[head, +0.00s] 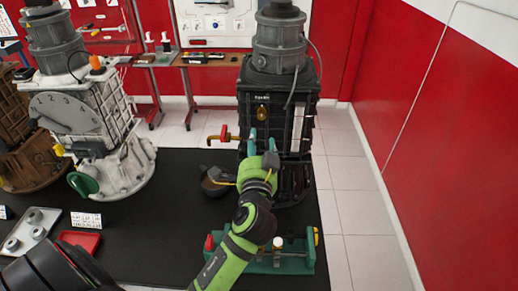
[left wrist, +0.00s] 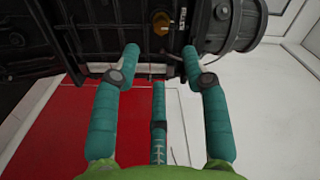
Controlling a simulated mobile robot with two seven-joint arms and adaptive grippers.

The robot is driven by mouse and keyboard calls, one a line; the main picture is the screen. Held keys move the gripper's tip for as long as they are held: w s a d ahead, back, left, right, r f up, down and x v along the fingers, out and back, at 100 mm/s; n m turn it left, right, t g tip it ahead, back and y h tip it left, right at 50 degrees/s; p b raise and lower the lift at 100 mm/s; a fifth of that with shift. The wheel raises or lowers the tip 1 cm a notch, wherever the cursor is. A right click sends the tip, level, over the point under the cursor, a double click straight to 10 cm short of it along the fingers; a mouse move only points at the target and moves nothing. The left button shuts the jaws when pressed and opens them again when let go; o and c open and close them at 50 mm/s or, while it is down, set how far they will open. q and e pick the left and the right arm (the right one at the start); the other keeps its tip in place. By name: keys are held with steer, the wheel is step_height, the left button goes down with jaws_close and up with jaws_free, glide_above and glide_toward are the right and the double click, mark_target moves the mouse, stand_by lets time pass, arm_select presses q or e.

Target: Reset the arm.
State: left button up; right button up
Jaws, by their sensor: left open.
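My green left arm reaches up the middle of the head view. Its gripper (head: 262,138) is in front of the black engine trainer (head: 278,88). In the left wrist view the teal fingers of this gripper (left wrist: 160,54) are spread apart, with nothing seen between them. The black trainer (left wrist: 100,28) fills the top of that view, close beyond the fingertips; I cannot tell whether they touch it. A bronze round part (left wrist: 161,22) on the trainer shows between the two upper fingertips. My right gripper is not in view.
A red-handled brass valve (head: 222,136) and a dark bowl-like part (head: 215,182) are left of the gripper. A teal fixture (head: 282,257) lies near my forearm. A white trainer (head: 85,115) and a red tray (head: 80,241) are left. Clear floor (head: 350,200) lies right.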

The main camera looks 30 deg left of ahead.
arm_select(q)
steer(key=shift+v, duration=0.85)
